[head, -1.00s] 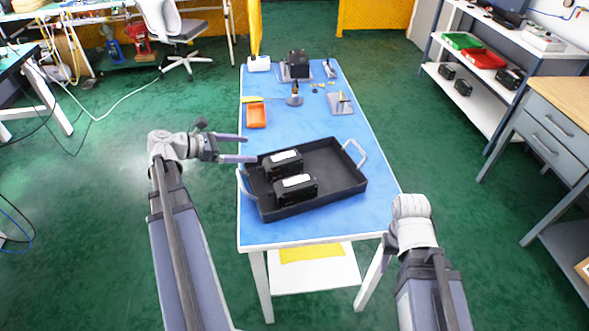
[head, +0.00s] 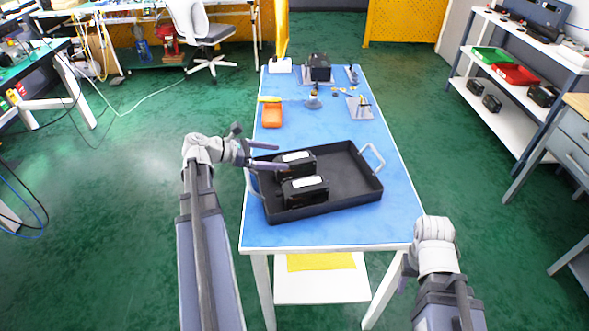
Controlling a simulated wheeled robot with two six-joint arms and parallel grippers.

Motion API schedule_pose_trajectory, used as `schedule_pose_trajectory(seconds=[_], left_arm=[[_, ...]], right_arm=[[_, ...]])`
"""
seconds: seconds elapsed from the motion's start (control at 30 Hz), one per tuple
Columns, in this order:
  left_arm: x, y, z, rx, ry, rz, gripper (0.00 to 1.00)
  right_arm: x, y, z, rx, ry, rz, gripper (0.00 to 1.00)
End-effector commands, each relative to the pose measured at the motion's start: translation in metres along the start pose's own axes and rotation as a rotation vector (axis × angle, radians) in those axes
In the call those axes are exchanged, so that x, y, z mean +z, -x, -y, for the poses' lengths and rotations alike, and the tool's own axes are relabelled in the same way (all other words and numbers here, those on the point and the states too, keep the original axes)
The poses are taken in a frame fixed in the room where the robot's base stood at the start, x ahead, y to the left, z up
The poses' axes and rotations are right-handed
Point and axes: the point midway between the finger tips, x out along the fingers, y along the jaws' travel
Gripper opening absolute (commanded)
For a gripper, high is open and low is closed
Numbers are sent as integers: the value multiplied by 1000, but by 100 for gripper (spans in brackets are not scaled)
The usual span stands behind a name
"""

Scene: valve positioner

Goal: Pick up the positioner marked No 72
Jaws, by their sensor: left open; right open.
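Two black box-shaped positioners with white top labels lie in the left half of a dark tray: a far one (head: 303,168) and a near one (head: 306,190). The label writing is too small to read, so I cannot tell which is No 72. The tray (head: 345,192) sits on the blue-topped table. My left gripper (head: 283,157) is open and reaches in over the tray's left edge, its fingers pointing right at the far positioner's left end. I cannot tell whether they touch. My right gripper (head: 404,279) is open, mostly hidden behind its wrist, low by the table's near right corner.
On the table (head: 330,232) behind the tray are an orange bin (head: 272,117), small tools and a black device (head: 319,67) on a grey plate. Shelves at right hold more black boxes and a red bin (head: 514,75). The tray has light handles at both ends.

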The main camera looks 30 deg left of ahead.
Motion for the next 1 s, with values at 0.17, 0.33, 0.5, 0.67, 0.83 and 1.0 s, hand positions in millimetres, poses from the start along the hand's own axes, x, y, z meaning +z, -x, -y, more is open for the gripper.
schedule_pose_trajectory(seconds=[0.17, 0.33, 0.5, 0.67, 0.83, 1.0], left_arm=[[-2, -7, 0, -1, 0, 0, 100], [-6, -30, 0, -3, -2, 0, 100], [-4, -51, 0, -3, -1, 0, 100], [-3, -52, 0, 0, 0, 0, 100], [-3, -51, 0, 0, 0, 0, 89], [-3, -51, 0, 0, 0, 0, 70]], right_arm=[[0, -4, 0, 0, 0, 0, 48], [-1, -17, 2, 0, 0, 0, 48], [-1, -23, 2, 0, 0, 0, 48], [-1, -22, 2, 0, 0, 0, 48], [-1, -22, 2, 0, 0, 0, 48], [-1, -22, 2, 0, 0, 0, 48]])
